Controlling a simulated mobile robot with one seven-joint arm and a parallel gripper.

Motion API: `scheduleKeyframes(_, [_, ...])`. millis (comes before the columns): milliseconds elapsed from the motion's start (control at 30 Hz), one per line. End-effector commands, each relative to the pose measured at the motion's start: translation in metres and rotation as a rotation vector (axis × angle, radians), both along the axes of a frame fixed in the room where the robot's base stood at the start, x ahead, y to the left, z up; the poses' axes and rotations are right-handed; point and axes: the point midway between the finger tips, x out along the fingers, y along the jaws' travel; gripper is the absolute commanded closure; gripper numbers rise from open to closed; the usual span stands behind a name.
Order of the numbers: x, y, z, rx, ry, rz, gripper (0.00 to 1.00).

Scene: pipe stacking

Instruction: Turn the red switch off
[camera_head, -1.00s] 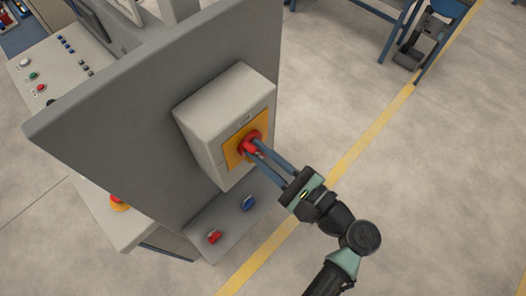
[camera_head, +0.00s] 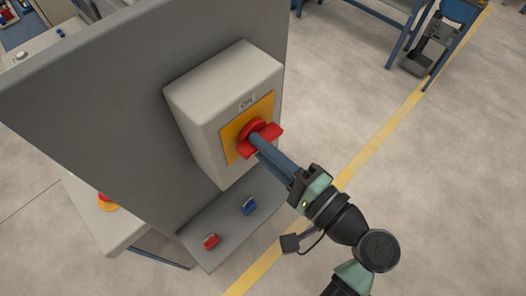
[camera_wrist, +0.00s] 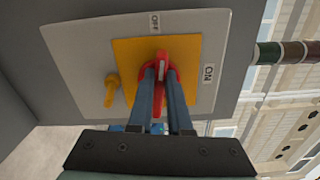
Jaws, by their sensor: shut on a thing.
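The red switch (camera_head: 272,132) is a rotary knob with a bar handle on a yellow plate (camera_head: 235,143). The plate is on the front of a light grey box (camera_head: 195,105). In the wrist view the red switch (camera_wrist: 162,62) has a pale mark on its end facing the OFF label (camera_wrist: 155,22). The ON label (camera_wrist: 208,73) is to the right, and it shows above the plate in the head view (camera_head: 246,103). My gripper (camera_head: 258,144) has its blue fingers on both sides of the handle, shut on it. The fingers hide part of the knob.
The box is mounted on a grey upright panel (camera_head: 110,110). A ledge below carries a red switch-like part (camera_head: 211,241) and a blue one (camera_head: 249,205). A red and yellow button (camera_head: 106,202) is at left.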

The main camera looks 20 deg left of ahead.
Motion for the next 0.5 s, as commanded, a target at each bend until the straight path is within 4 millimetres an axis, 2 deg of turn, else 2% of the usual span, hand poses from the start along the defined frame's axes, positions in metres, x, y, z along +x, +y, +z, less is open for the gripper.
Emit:
scheduleKeyframes(200, [-0.0004,0.0003,-0.0041,-0.039,-0.104,0.001,1.0])
scheduleKeyframes(500, [-0.0004,0.0002,-0.0034,-0.059,-0.16,0.001,1.0])
